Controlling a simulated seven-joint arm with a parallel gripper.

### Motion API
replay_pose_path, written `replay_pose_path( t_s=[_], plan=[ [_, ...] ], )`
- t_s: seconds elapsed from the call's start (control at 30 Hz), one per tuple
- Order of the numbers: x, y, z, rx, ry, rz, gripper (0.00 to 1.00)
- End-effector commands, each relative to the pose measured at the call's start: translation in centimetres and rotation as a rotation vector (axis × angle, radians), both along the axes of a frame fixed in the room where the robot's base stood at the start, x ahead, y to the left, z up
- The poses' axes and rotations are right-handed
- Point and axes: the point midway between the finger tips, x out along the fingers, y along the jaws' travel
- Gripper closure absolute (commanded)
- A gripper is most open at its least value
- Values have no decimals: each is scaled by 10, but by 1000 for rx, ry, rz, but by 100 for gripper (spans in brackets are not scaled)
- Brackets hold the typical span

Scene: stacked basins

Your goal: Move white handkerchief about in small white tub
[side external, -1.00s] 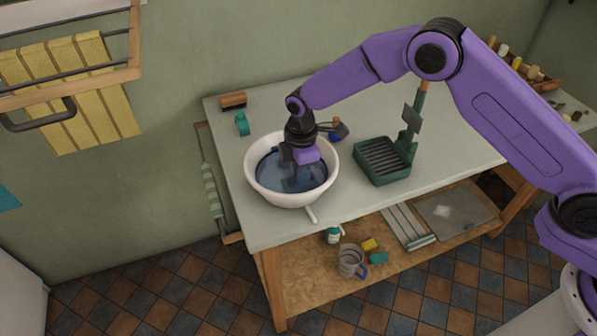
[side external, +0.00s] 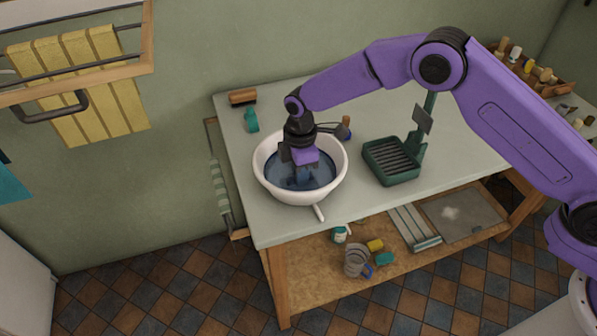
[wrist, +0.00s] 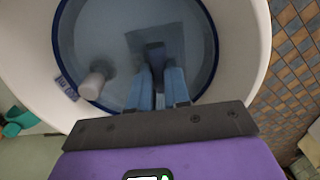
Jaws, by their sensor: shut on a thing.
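The small white tub (side external: 262,178) stands near the left end of the table and holds bluish water. It also shows from above in the wrist view (wrist: 30,50), with a dark blue ring inside its wall. The handkerchief (wrist: 162,38) looks like a grey-blue square patch under the water, its true colour dulled. My gripper (wrist: 158,80) points down into the water and is shut on the handkerchief's near part, with the far part spread out beyond the fingers. In the side view my gripper (side external: 301,178) is inside the tub, and the cloth is hard to make out.
A pale cylindrical thing (wrist: 92,85) shows at the tub's left inner side. A green ridged rack (side external: 392,160) stands right of the tub. A teal bottle (side external: 252,120) and a brown brush (side external: 243,97) lie behind it. The tabletop's back middle is clear.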

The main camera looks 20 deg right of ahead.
Motion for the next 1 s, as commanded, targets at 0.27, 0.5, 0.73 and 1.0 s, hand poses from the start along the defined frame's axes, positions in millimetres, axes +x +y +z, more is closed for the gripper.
replay_pose_path(
  t_s=[0.27, 0.5, 0.73, 1.0],
  plan=[
    [0, -21, 0, 0, 0, -1, 100],
    [0, -23, 0, 0, 0, 0, 100],
    [0, -23, 0, 0, 0, 0, 100],
    [0, -23, 0, 0, 0, 0, 100]
  ],
)
